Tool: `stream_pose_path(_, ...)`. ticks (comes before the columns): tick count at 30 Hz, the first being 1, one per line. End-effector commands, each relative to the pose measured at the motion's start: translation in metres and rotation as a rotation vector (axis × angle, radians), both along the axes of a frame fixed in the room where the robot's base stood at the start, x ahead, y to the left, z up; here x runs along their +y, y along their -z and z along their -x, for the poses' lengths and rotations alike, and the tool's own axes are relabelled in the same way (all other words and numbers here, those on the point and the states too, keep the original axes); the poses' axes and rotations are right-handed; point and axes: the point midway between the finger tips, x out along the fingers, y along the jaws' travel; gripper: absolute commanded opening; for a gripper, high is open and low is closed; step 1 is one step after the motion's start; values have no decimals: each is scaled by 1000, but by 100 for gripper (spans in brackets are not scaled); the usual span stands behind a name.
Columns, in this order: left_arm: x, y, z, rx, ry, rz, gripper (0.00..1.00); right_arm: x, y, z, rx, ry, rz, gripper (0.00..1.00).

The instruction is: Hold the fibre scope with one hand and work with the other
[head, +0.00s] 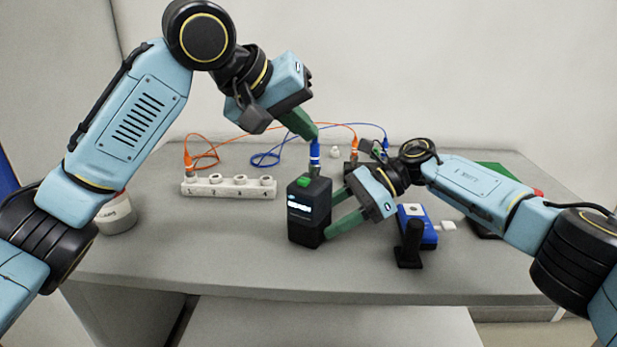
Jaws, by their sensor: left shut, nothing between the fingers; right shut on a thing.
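The fibre scope (308,212) is a black upright box with a lit screen and a green patch on top. It stands at the middle of the bench, or just above it; I cannot tell which. My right gripper (338,212) is shut on its right side. A blue fibre plug (315,152) stands upright at the scope's top and seems to be in its port. My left gripper (316,136) is shut and empty, its fingertips just above or against that plug. A white strip with numbered ports (228,189) lies to the left, with an orange plug (187,162) at its left end.
A blue device (416,226) and a black stand (409,246) are right of the scope. A white cup (116,214) is at the left. Another orange plug (354,146) and blue plug (386,146) stand behind my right gripper. The front of the bench (200,262) is clear.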

Motion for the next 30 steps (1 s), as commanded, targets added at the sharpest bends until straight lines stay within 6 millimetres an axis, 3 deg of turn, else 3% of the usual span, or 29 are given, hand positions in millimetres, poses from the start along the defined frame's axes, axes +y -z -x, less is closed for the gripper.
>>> stream_pose_path(6,0,31,0,3,-1,0,0,1,0,0,0,-1,-1,44)
stream_pose_path(12,0,45,0,1,-1,0,0,1,-1,0,-1,0,-1,44)
stream_pose_path(30,0,49,0,-1,-1,0,0,1,-1,0,-1,0,-1,44)
